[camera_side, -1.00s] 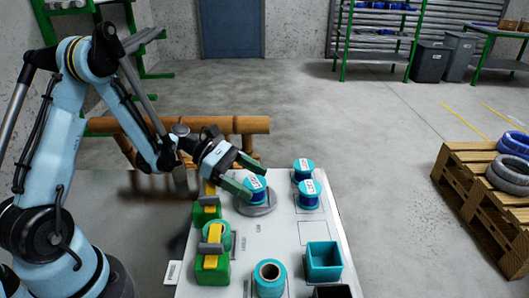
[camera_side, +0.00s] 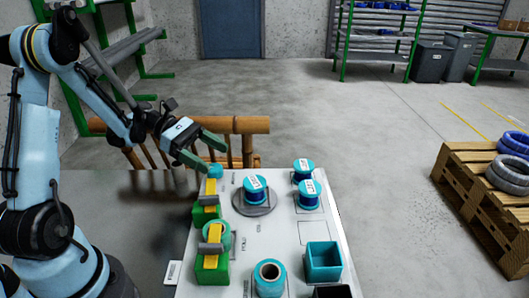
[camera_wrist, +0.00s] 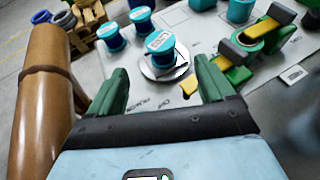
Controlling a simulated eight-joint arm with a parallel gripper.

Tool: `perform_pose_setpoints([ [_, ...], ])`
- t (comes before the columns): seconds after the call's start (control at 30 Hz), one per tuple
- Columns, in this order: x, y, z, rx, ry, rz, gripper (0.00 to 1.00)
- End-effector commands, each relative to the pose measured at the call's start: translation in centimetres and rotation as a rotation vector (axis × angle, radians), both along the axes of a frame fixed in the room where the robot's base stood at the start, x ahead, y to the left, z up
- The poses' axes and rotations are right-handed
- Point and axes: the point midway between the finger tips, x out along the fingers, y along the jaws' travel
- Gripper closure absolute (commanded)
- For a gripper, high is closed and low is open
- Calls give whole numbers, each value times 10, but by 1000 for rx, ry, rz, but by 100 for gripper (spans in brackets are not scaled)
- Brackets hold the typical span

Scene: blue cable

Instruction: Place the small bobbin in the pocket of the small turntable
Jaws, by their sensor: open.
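A small bobbin (camera_side: 255,190), blue with a teal top and a white label, stands upright on the round grey turntable (camera_side: 241,208). In the wrist view the bobbin (camera_wrist: 161,44) also sits on the turntable (camera_wrist: 149,71), and the pocket is hidden beneath it. My gripper (camera_side: 208,158) is open and empty, above and to the left of the turntable, apart from the bobbin. Its two green fingers (camera_wrist: 163,88) are spread in the wrist view.
Two more blue bobbins (camera_side: 309,194) stand right of the turntable. Green fixtures with yellow levers (camera_side: 212,262) line the board's left side. A teal box (camera_side: 324,262) and a teal spool (camera_side: 269,279) stand at the front. A brown railing (camera_side: 240,125) runs behind.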

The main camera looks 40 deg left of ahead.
Motion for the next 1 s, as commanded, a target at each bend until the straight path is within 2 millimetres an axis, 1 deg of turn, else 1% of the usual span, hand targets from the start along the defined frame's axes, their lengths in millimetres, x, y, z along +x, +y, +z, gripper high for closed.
perform_pose_setpoints([
  [0.07, -2, 5, 2, 1, 1, 2, 18],
  [0.17, -3, 5, 4, 15, -6, -5, 18],
  [0.27, -1, -2, 8, 68, -29, -23, 18],
  [0.37, 2, -16, 13, 179, -81, -65, 18],
  [0.53, -1, -45, 20, 470, -232, -204, 18],
  [0.7, -14, -64, 26, 772, -413, -401, 18],
  [0.87, -30, -75, 31, 1053, -606, -634, 18],
  [1.0, -45, -79, 36, 1289, -787, -868, 18],
])
